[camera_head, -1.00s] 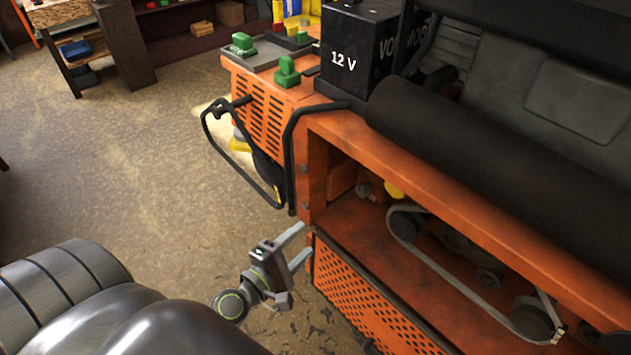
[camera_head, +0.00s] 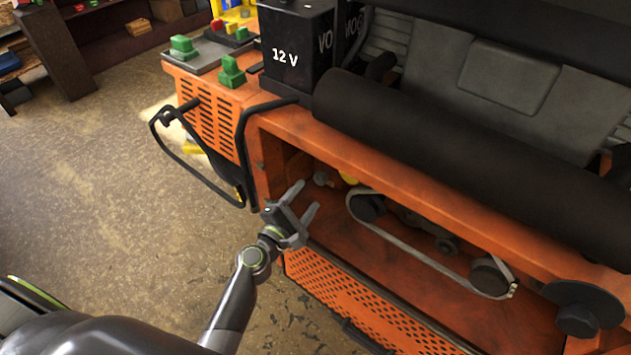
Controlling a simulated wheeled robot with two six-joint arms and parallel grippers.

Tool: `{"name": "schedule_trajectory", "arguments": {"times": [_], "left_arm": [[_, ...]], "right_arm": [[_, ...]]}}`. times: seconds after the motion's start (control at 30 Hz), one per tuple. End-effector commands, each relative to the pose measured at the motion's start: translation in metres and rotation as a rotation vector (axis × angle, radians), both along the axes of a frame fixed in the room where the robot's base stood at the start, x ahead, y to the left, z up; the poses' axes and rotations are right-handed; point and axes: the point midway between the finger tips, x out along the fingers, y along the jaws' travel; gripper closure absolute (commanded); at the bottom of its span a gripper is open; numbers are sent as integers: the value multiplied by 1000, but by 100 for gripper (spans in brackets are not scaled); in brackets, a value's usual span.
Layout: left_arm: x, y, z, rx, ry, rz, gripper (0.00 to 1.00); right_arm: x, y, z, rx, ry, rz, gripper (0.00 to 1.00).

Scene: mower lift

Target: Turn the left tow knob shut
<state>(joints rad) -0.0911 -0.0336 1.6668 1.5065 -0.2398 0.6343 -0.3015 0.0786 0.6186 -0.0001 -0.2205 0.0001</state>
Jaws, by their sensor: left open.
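My left gripper (camera_head: 305,198) is open and empty at the left front corner of the orange mower (camera_head: 420,214). Its two fingers point up and right, towards the open bay. Inside the bay, just beyond the fingers, are a small grey knob-like part (camera_head: 321,179) and a yellow part (camera_head: 348,178), partly hidden by the frame edge above. I cannot tell for sure which of them is the left tow knob. The gripper looks apart from both. My right gripper is not in view.
A belt (camera_head: 412,243) runs over pulleys in the bay. A black bent bar (camera_head: 196,160) sticks out at the mower's left end. A black 12 V battery (camera_head: 292,50) and a black roller (camera_head: 430,130) sit above. Floor at the left is clear.

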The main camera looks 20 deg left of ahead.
Motion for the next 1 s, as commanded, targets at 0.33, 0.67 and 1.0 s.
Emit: {"name": "schedule_trajectory", "arguments": {"times": [0.33, 0.67, 1.0], "left_arm": [[49, -10, 0, 1, -2, 0, 46], [56, -12, 0, 0, 0, 0, 46], [56, -12, 0, 0, 0, 0, 77]], "right_arm": [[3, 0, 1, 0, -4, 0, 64], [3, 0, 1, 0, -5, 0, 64], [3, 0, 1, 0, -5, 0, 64]]}}
